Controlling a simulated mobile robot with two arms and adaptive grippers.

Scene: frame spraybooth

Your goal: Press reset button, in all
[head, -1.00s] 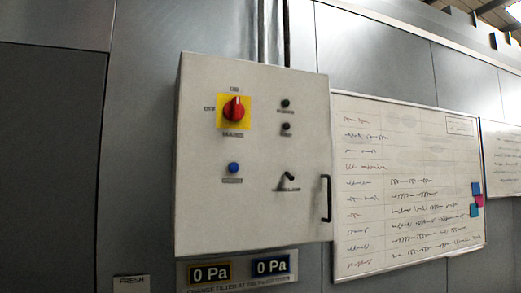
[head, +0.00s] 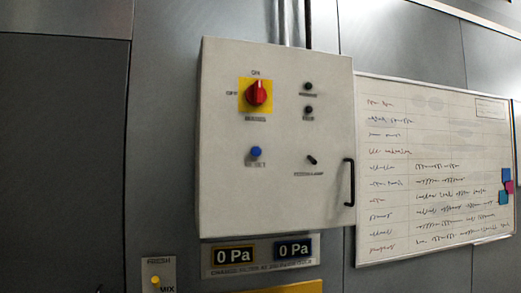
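The blue reset button (head: 256,152) is on the lower left of the white control box (head: 225,190) in the head view. A label that reads RESET is just under it. Above it is a red rotary switch (head: 257,93) on a yellow plate, its handle standing upright towards ON. Neither of my grippers shows in this view, and nothing touches the button.
Two dark buttons (head: 308,98) and a small black lever switch (head: 312,159) share the box front. A black handle (head: 349,182) stands out at its right edge. Two 0 Pa displays (head: 263,254) and a yellow knob (head: 155,281) are below. A whiteboard (head: 430,180) hangs right.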

